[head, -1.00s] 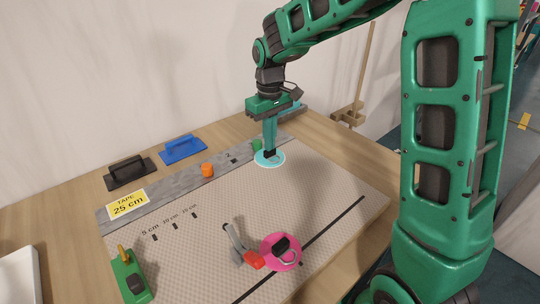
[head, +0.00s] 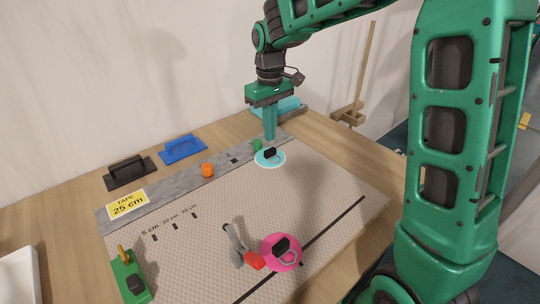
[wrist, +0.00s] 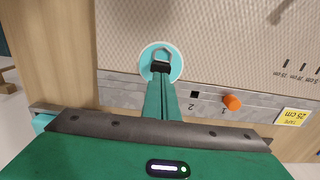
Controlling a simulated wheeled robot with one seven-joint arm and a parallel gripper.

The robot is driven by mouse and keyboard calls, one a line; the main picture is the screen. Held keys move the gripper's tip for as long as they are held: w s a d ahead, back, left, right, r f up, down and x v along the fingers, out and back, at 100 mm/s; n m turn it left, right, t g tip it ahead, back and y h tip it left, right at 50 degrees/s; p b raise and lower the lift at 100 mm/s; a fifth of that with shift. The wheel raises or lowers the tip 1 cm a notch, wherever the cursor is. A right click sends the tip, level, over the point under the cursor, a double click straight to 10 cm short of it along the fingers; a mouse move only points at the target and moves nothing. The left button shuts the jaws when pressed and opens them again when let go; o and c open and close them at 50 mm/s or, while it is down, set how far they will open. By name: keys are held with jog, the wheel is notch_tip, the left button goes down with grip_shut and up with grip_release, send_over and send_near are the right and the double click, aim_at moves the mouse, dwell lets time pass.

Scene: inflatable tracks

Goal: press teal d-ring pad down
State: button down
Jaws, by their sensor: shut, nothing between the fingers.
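The teal d-ring pad (head: 261,163) is a round disc with a black strap and a metal ring at its middle. It lies flat by the border of the beige mat and the grey strip. It also shows in the wrist view (wrist: 147,69), with the ring standing out beyond the strap. My gripper (head: 270,138) is shut and empty, pointing down. Its fingertips appear just above and behind the strap in the head view, apart from the pad. In the wrist view my gripper (wrist: 161,82) overlaps the near edge of the pad and hides part of it.
A pink pad (head: 270,262) and a grey tool with a red end (head: 236,245) lie at the front. Blue (head: 183,149) and black (head: 130,172) trowels lie behind the strip.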

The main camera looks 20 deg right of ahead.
aim_at(270, 149)
jog(key=shift+r, duration=1.65)
jog(key=s+d+m, duration=0.8)
jog(key=s+d, duration=1.1)
jog(key=s, duration=0.4)
jog(key=s+d+f+m, duration=0.1)
jog(key=s+f+m, duration=0.2)
jog(key=s, duration=0.7)
jog(key=shift+s+d+f, duration=0.3)
jog(key=shift+s+f, duration=0.1)
jog(key=shift+f, duration=0.05)
